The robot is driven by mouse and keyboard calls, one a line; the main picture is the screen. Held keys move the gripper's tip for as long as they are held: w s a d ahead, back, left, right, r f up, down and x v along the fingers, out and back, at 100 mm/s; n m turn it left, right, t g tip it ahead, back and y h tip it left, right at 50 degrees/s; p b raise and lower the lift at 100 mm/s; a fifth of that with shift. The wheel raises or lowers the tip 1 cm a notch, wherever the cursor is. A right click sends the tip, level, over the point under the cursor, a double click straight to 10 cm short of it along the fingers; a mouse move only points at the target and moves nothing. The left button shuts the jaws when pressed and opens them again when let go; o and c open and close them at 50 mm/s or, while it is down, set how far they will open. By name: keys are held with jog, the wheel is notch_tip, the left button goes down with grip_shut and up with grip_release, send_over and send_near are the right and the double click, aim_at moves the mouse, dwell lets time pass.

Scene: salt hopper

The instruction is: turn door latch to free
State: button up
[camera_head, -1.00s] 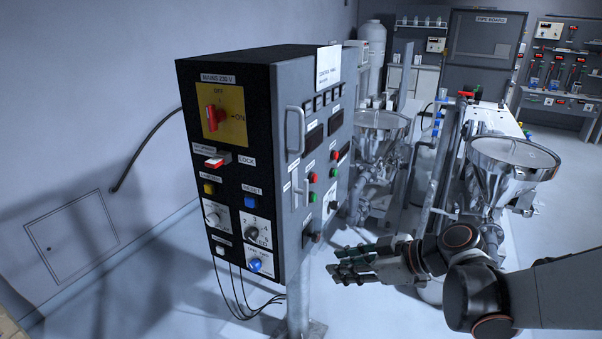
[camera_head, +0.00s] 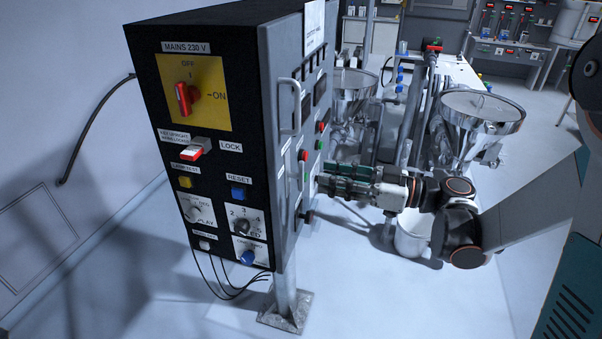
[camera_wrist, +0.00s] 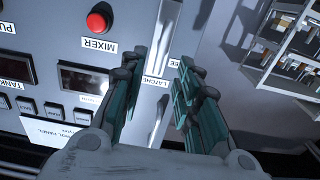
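The door latch (camera_wrist: 165,32) is a pale upright bar on the grey door of the control cabinet. In the head view the latch (camera_head: 284,188) is a thin light strip below the door handle (camera_head: 290,105). My gripper (camera_head: 322,180) is beside the door face, at about the latch's height, with its fingers pointing at it. In the wrist view my gripper (camera_wrist: 158,85) is open, its green fingers spread to either side of the latch label (camera_wrist: 160,82). The latch bar lies just beyond the fingertips. I cannot tell if they touch the door.
The black cabinet side carries a red mains switch (camera_head: 187,97) and a white-and-red lock key (camera_head: 197,149). A red mixer button (camera_wrist: 98,20) is beside the latch. Steel hoppers (camera_head: 483,115) stand behind my arm. Open floor lies in front of the cabinet post (camera_head: 286,295).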

aim_at(301, 190)
jog(key=b+x, duration=0.1)
jog(key=x, duration=0.6)
jog(key=shift+a, duration=0.2)
grip_shut()
